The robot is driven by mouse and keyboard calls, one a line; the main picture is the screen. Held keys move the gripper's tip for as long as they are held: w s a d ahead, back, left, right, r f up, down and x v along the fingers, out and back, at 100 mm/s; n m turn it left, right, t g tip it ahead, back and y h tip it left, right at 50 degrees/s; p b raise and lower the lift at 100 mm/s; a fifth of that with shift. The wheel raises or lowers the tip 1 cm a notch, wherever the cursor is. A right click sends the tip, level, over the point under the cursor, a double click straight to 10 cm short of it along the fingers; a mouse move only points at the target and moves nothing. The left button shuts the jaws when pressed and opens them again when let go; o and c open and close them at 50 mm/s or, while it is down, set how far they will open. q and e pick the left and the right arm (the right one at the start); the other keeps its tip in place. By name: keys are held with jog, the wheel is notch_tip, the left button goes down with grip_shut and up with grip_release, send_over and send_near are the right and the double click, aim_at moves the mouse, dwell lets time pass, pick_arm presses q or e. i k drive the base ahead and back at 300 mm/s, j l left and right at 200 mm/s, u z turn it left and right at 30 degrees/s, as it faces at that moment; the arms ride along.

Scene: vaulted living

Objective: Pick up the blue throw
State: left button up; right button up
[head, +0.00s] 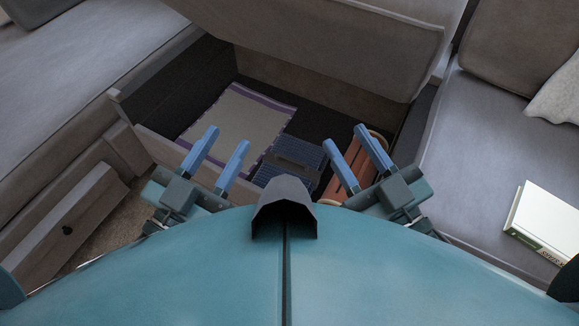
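A dark blue, patterned item (308,152), which appears to be the blue throw, lies in the open storage space under the raised seat. A grey-brown band crosses it, and my own body hides its near part. My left gripper (228,136) is open and empty, its two blue fingers apart, to the left of the blue item in the picture. My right gripper (343,136) is open, fingers apart, to the right of the blue item. Neither gripper visibly touches it; their exact height above it is hard to tell.
A beige cloth with a purple border (237,115) lies left in the storage space. A round orange slatted item (338,188) is at its right. The raised seat lid (340,40) hangs over the back. A pale book (545,222) lies on the right seat. An open drawer (65,225) is at left.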

aim_at(288, 154)
jog(key=i+j, duration=0.15)
jog(key=j, duration=0.15)
jog(key=i+j, duration=0.15)
jog(key=j, duration=0.15)
jog(key=i+j, duration=0.15)
jog(key=j, duration=0.15)
jog(key=j+z, duration=0.1)
jog(key=z, duration=0.35)
jog(key=i+j+z, duration=0.1)
jog(key=z, duration=0.35)
jog(key=j+z, duration=0.15)
jog(key=z, duration=1.3)
